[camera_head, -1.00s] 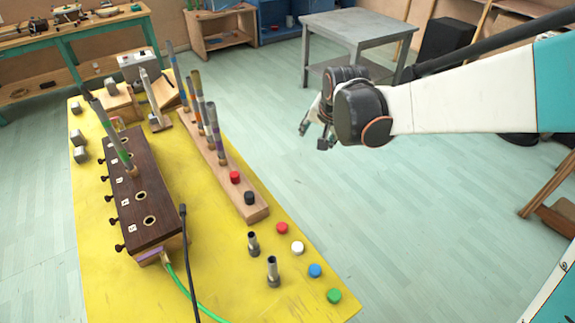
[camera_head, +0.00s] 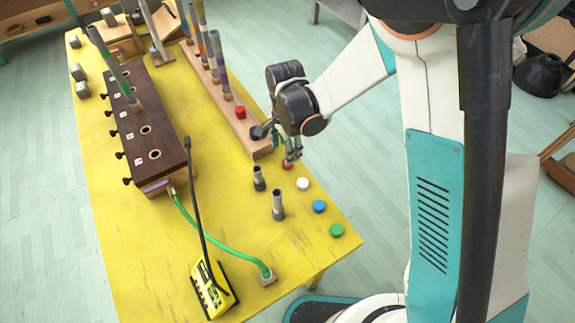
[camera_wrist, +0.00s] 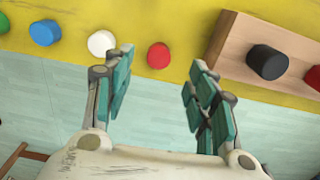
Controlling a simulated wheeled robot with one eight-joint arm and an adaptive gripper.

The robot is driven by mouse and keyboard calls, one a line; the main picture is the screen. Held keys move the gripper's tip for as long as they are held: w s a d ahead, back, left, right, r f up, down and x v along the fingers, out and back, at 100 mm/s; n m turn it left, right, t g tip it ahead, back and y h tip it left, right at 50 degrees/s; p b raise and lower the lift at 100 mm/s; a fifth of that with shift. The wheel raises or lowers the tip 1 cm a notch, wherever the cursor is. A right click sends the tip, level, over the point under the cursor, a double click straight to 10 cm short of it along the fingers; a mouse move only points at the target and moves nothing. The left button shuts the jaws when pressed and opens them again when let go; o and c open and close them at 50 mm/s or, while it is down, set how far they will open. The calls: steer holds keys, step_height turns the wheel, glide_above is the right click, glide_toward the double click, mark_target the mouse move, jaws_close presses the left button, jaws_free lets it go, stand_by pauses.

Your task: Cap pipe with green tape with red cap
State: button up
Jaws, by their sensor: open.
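A red cap (camera_head: 287,165) lies on the yellow table by its right edge, partly hidden by my gripper in the head view. In the wrist view the red cap (camera_wrist: 158,55) shows between and beyond my open fingers. My gripper (camera_head: 291,152) is open and empty, close to this cap; contact cannot be told. A second red cap (camera_head: 240,112) sits on the wooden rack. The pipe with green tape (camera_head: 115,68) stands slightly tilted in a hole of the dark wooden box, at the left.
White (camera_head: 302,184), blue (camera_head: 319,206) and green (camera_head: 337,230) caps line the table's right edge. Two short pipes (camera_head: 278,205) stand nearby. The rack (camera_head: 262,149) holds several tall pipes and a black cap (camera_wrist: 268,62).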

steer(key=f+b, duration=0.1)
steer(key=f, duration=0.3)
steer(key=f+b, duration=0.1)
steer(key=f, duration=0.1)
steer(key=shift+w+d+f+b, duration=0.15)
steer(key=shift+d+f+b, duration=0.1)
steer(key=shift+b, duration=0.1)
steer(key=c, duration=0.8)
